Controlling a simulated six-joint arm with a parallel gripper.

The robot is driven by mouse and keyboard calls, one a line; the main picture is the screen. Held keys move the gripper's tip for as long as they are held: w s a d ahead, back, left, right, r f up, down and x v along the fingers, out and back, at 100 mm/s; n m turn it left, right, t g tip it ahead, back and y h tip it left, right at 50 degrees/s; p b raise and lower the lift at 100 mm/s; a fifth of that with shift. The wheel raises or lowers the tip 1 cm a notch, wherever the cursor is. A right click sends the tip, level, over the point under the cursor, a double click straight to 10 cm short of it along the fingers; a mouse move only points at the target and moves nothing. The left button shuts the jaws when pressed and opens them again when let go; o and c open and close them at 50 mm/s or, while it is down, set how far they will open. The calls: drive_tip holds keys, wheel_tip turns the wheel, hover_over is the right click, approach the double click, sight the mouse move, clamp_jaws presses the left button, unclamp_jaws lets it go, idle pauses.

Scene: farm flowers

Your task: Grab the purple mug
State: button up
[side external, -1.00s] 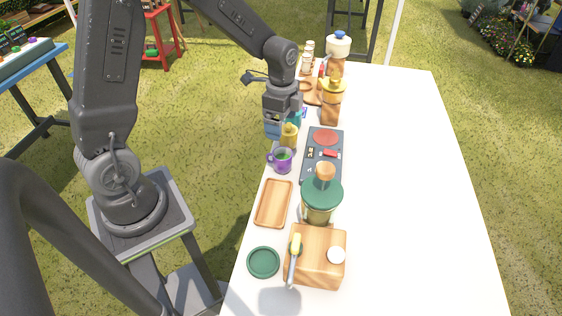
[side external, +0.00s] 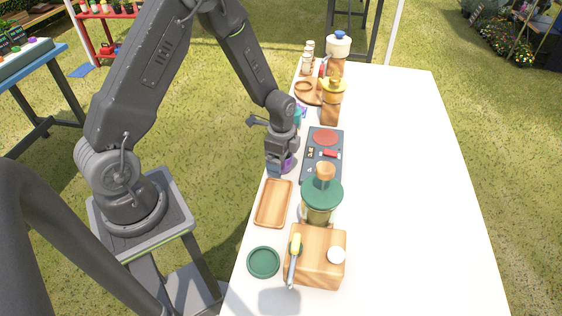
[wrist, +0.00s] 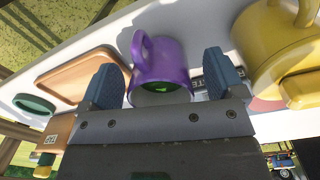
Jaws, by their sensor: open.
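The purple mug (wrist: 163,62) stands on the white table in the wrist view, between my two blue fingertips, its handle toward the upper left and something green inside it. In the side view my gripper (side external: 277,168) is down at the mug, and only a bit of purple (side external: 289,162) shows beside it. My gripper (wrist: 165,80) is open in the wrist view, with one finger on each side of the mug. A gap shows on both sides, wider on the right.
A wooden tray (side external: 273,204), a green-lidded jar (side external: 321,198), a dark board (side external: 322,150) and a green dish (side external: 263,262) are nearby. The table's right side (side external: 420,180) is clear.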

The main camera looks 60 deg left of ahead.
drive_tip(key=shift+f, duration=0.45)
drive_tip(key=c, duration=1.1)
